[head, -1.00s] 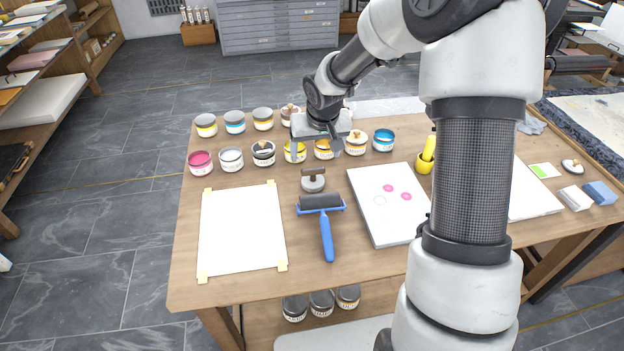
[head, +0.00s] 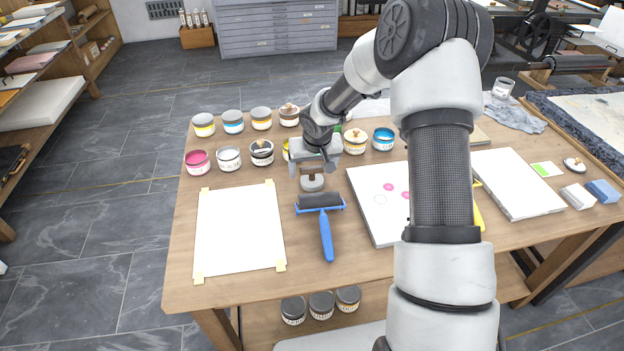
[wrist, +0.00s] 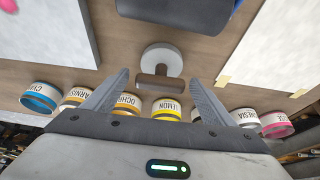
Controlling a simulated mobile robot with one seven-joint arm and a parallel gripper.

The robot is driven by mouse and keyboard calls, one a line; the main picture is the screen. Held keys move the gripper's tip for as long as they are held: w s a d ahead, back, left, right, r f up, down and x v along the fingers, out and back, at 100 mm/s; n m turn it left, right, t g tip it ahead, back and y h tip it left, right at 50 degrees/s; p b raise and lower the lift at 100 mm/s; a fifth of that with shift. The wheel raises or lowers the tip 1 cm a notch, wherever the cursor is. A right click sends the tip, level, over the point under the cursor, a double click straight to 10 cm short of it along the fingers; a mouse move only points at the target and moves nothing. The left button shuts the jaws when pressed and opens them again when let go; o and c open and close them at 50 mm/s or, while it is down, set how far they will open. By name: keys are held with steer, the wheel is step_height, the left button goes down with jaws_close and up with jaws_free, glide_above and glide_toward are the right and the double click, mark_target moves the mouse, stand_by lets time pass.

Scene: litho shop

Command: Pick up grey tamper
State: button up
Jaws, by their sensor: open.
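The grey tamper (head: 312,183) stands upright on the wooden table, with a round grey base and a brown bar handle. It is just behind the blue-handled roller. In the wrist view the tamper (wrist: 161,59) lies ahead of my gripper, its brown handle nearest and roughly centred between the fingers. My gripper (head: 314,163) is open and empty, a little behind and above the tamper in the head view. In the wrist view the fingers of my gripper (wrist: 160,88) are spread wide on either side of the handle's line, not visibly touching it.
The roller (head: 322,220) lies just in front of the tamper. A taped white sheet (head: 240,230) is at left and a white slab (head: 375,205) at right. Rows of ink tins, including a lemon tin (wrist: 166,108), stand behind. Bare table (head: 300,275) shows in front.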

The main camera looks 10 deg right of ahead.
mark_target(312, 167)
steer(key=c, duration=1.3)
step_height(312, 167, up, 10)
steer(key=shift+r+p, duration=0.1)
steer(key=shift+p, duration=1)
steer(key=shift+c, duration=0.2)
steer(key=o, duration=0.4)
steer(key=shift+c, duration=0.4)
